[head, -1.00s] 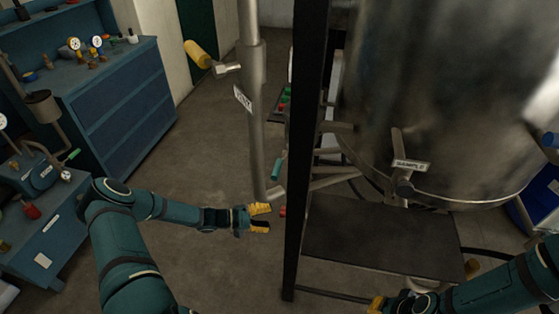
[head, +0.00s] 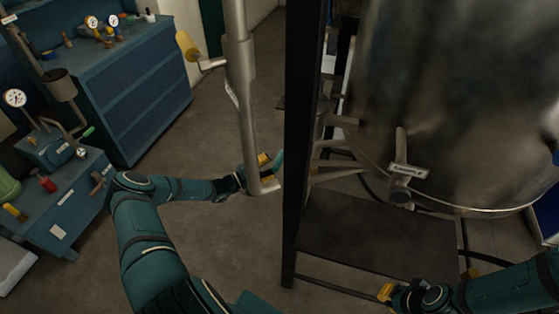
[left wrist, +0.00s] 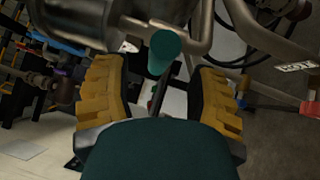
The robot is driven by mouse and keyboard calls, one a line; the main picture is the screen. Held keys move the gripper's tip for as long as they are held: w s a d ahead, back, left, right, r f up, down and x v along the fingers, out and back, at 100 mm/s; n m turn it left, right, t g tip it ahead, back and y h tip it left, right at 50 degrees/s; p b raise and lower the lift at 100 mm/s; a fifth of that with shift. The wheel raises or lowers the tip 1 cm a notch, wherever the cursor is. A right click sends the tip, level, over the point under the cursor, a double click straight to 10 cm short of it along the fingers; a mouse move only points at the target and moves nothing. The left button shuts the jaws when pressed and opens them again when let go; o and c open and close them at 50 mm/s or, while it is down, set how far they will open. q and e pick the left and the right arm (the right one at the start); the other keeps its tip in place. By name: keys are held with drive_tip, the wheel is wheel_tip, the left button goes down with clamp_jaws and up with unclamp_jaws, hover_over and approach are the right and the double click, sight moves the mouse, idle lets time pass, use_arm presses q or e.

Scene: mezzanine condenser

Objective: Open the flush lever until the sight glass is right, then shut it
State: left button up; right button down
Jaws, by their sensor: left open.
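A teal grip (head: 278,163) shows beside the lower end of the vertical pipe (head: 247,130), left of the dark post. It also shows in the left wrist view as a round teal end (left wrist: 166,48), between and beyond the fingers. I cannot confirm that it is the flush lever. My left gripper (head: 265,164) is partly hidden behind the pipe. In the left wrist view its yellow fingers (left wrist: 161,95) are wide open, with no visible contact on the grip. My right gripper (head: 386,292) is low beneath the tank; its jaws are unclear. I cannot identify the sight glass.
The dark post (head: 303,140) and a low platform (head: 370,232) stand right of my left gripper. A big metal tank (head: 450,110) has a tagged valve (head: 402,170). A yellow-handled crank (head: 188,47) juts from the pipe. Blue cabinets (head: 135,85) stand left; floor between is clear.

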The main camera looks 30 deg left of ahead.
sight(279, 161)
use_arm(q)
drive_tip(key=shift+x, duration=2.3)
clamp_jaws()
